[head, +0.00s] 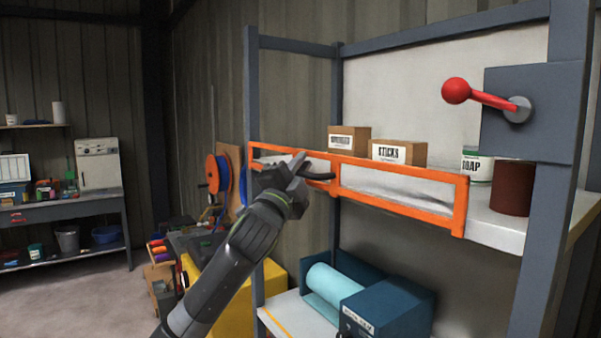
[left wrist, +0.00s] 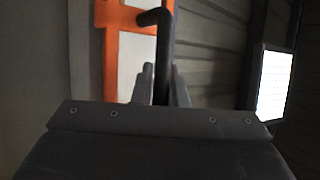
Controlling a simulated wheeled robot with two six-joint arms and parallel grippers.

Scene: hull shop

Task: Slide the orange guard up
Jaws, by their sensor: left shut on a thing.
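The orange guard (head: 400,200) is an open rectangular frame across the front of the upper shelf of a grey rack. A dark bar handle (head: 321,176) sticks out from its middle post. My left gripper (head: 297,166) is at this handle, and part of the guard is hidden behind it. In the left wrist view the fingers (left wrist: 160,88) are shut on the dark handle (left wrist: 164,45), with the orange guard (left wrist: 111,50) just beyond. My right gripper is not in view.
A red-knobbed lever (head: 456,91) is on the right post. A blue box (head: 388,309) and a light blue roll (head: 332,285) sit on the lower shelf.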

